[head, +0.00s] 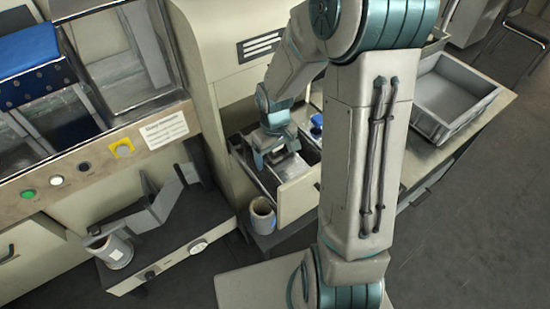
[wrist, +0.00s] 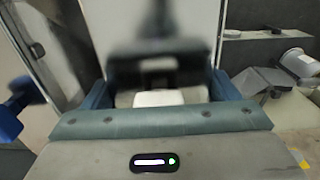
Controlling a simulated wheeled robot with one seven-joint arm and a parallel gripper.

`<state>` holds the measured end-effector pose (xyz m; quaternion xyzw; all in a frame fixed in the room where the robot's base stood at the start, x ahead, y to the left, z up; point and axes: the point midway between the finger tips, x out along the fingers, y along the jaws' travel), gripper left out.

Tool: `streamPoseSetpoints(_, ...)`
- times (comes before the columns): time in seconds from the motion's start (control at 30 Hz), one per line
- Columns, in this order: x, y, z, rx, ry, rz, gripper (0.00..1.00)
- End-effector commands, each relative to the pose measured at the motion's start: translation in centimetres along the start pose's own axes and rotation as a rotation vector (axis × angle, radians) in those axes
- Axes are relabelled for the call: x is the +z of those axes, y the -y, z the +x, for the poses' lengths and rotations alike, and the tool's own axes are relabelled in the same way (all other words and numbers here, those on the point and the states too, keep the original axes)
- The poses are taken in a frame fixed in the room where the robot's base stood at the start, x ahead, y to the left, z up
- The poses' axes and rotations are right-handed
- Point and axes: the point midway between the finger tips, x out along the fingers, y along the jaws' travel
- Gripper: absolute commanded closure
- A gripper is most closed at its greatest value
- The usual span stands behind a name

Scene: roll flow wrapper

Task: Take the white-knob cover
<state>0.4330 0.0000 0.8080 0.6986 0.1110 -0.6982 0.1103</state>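My gripper (head: 275,155) reaches down into an open drawer with compartments (head: 298,194), left of my arm's upright link. In the wrist view, its teal sides (wrist: 160,85) stand either side of a dark, blurred shape. A small white block (wrist: 158,98) shows low between them and may be the white knob. The cover under it cannot be made out. Whether the fingers touch or hold the white block cannot be told. In the head view, the gripper and arm hide most of what lies below.
A blue object (head: 317,122) stands at the drawer's right. A round cup-like roll (head: 262,215) stands by its front left corner. An empty grey crate (head: 455,95) sits on the table at right. The machine's panel (head: 75,165) and roll arm (head: 150,212) are at left.

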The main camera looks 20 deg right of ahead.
Motion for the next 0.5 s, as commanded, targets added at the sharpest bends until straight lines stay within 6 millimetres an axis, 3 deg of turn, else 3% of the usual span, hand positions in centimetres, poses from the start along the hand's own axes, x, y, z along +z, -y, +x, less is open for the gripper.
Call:
streamPoseSetpoints(0.03,0.0,-0.02,-0.01,0.0,0.0,0.0,0.36)
streamPoseSetpoints(0.13,0.0,-0.02,-0.02,0.0,0.0,0.0,0.62)
streamPoseSetpoints(0.5,-0.06,-0.07,-0.63,0.002,-0.002,0.0,0.62)
